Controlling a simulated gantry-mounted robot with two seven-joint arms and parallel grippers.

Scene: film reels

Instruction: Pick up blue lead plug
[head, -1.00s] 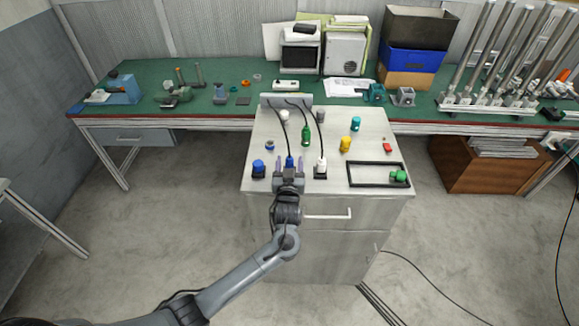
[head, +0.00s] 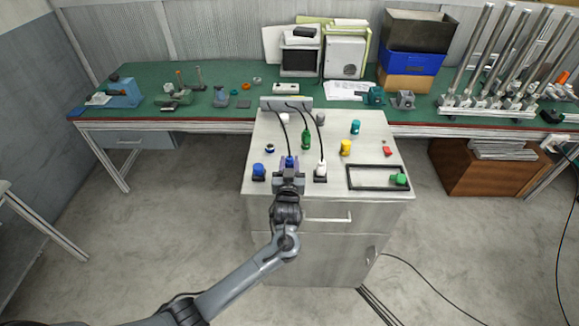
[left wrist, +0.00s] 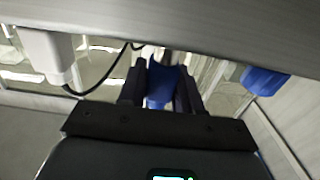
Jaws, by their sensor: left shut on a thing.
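The blue lead plug (head: 290,161) stands at the front of the grey cabinet top, with a black lead running up from it to the grey block at the back. My left gripper (head: 289,171) is shut on it from the front. In the left wrist view the blue plug (left wrist: 163,83) sits between the two dark fingers (left wrist: 161,90). Whether its lower end is clear of the cabinet top cannot be told. My right gripper is not in view.
A blue knob on a dark base (head: 258,170) stands left of the plug, and a white lead plug (head: 321,168) stands right. A green plug (head: 306,140) is behind. A black frame (head: 365,184) with a green piece (head: 400,180) lies at the right.

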